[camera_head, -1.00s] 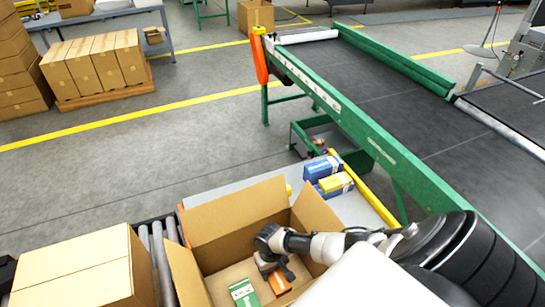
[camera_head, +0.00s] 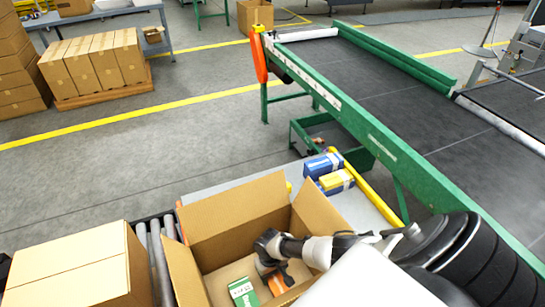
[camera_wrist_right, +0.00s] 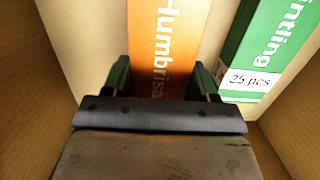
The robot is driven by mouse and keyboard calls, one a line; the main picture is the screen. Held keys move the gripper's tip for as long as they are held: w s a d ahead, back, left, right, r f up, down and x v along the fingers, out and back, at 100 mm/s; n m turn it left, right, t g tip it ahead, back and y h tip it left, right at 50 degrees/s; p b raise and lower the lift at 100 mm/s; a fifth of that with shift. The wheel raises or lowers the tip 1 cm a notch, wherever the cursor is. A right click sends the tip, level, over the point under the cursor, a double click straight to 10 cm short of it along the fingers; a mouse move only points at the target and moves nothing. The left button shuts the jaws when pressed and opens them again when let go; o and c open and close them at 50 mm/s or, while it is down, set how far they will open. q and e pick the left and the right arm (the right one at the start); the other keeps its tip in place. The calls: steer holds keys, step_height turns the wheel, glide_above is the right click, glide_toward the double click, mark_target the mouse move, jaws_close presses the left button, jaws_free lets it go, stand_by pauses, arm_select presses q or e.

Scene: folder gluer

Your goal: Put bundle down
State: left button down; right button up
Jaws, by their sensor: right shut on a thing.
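My right gripper (camera_head: 272,266) reaches down inside an open cardboard box (camera_head: 240,222). It is shut on an orange bundle (camera_wrist_right: 168,45) with white lettering, which sits between its two fingers in the right wrist view. The orange bundle also shows in the head view (camera_head: 279,281), low in the box; whether it touches the bottom I cannot tell. A green bundle (camera_head: 243,292) marked "25 pcs" lies in the box to the left of the orange one, and shows at the right in the wrist view (camera_wrist_right: 258,50). My left gripper is not in view.
Blue and yellow bundles (camera_head: 335,181) lie on the light table behind the box. A closed carton (camera_head: 70,265) stands at left beside rollers (camera_head: 158,255). The green-framed conveyor (camera_head: 400,100) runs at right. The box walls stand close around my right gripper.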

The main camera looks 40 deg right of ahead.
steer(key=o, duration=1)
steer(key=shift+r+p, duration=0.35)
steer(key=shift+p, duration=0.05)
steer(key=shift+w+d+r+p, duration=0.1)
steer(key=shift+w+r+p, duration=0.3)
steer(key=shift+r, duration=1.65)
steer(key=shift+w+d+r+p, duration=0.15)
steer(key=shift+r+p, duration=0.4)
steer(key=shift+r, duration=1.5)
steer(key=shift+w+r+p, duration=0.3)
steer(key=shift+r+p, duration=0.15)
steer(key=shift+r, duration=1.6)
